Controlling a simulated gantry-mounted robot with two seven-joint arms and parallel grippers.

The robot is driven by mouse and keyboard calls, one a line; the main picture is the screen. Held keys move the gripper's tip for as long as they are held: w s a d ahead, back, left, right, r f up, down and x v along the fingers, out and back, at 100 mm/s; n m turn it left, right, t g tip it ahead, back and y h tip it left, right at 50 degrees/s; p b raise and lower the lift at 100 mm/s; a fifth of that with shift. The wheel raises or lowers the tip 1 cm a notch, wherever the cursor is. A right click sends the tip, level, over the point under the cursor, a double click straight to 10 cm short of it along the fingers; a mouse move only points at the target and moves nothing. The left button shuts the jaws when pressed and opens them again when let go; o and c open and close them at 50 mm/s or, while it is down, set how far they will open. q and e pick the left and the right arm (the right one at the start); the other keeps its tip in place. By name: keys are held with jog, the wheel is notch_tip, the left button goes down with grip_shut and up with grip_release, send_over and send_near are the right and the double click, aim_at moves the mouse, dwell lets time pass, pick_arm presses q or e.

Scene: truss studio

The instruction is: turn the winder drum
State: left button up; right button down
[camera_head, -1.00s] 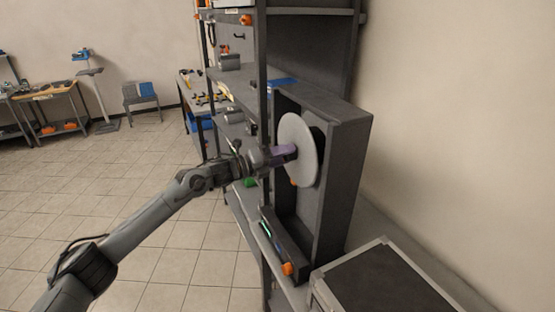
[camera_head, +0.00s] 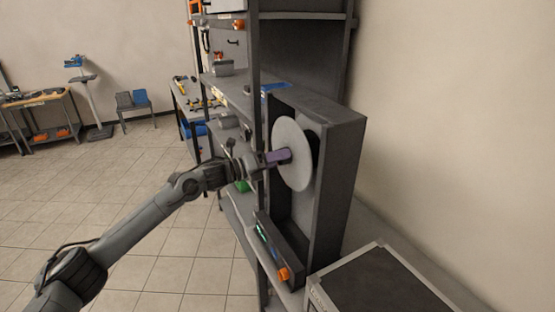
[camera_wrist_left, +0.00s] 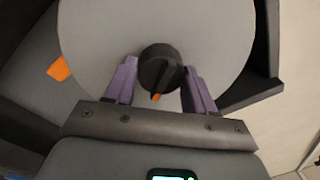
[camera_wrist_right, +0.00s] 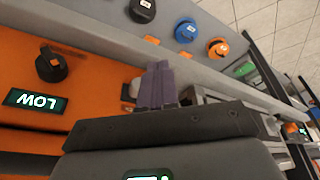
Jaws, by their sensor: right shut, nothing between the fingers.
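The winder drum (camera_head: 294,153) is a pale grey disc standing upright in a dark housing (camera_head: 338,170). In the left wrist view the drum (camera_wrist_left: 215,40) fills the upper middle, with a black knob (camera_wrist_left: 158,68) at its centre bearing an orange mark. My left gripper (camera_head: 285,156) faces the drum. My right gripper (camera_wrist_right: 157,85) is shut and empty, in front of an orange panel, and outside the head view.
The orange panel (camera_wrist_right: 95,45) carries a black knob (camera_wrist_right: 51,65) and a display reading LOW (camera_wrist_right: 36,102). Several coloured knobs lie beyond it. A dark case (camera_head: 375,285) stands at the lower right. A shelf rack (camera_head: 254,100) rises behind my left arm. Open tiled floor is at left.

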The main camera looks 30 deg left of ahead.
pick_arm(q)
jog(key=o, duration=0.4)
jog(key=shift+b+v, duration=0.7)
jog(key=shift+v, duration=4.7)
